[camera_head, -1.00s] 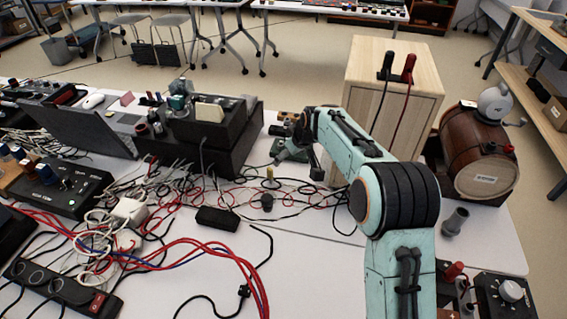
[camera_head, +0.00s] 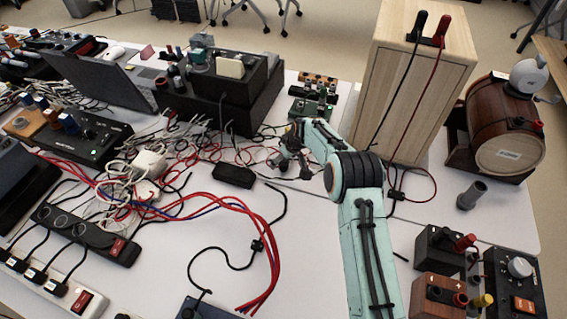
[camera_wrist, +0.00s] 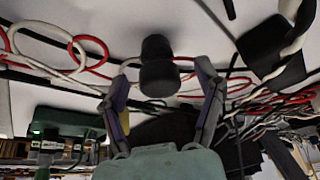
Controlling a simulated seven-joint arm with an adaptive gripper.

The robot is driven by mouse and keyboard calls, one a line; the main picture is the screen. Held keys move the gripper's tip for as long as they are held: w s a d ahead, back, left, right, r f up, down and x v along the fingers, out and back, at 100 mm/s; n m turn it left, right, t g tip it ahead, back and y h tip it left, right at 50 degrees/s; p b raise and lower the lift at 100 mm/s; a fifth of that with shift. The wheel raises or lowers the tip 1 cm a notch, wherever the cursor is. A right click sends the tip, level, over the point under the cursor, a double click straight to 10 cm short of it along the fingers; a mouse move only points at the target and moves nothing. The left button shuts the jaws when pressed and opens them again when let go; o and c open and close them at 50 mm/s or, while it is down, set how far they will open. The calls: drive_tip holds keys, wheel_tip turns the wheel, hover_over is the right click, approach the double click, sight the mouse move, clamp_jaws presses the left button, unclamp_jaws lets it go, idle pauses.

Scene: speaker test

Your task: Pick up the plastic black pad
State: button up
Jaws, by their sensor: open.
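A flat black rectangular block (camera_head: 234,176) lies on the white table among cables, left of my gripper (camera_head: 292,168) in the head view. A black block, probably the same one, shows at the upper right of the wrist view (camera_wrist: 268,50). My gripper is open in the wrist view (camera_wrist: 163,78), its fingers spread apart. A small rounded black piece (camera_wrist: 158,62) appears between and beyond the fingertips; whether they touch it I cannot tell. My gripper hides this spot in the head view. Which black piece is the pad is not clear.
Red, white and black cables tangle around my gripper. A wooden cabinet (camera_head: 412,90) stands at the right, with a wooden barrel (camera_head: 505,140) beyond. A black device (camera_head: 225,105) stands behind.

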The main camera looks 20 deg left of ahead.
clamp_jaws()
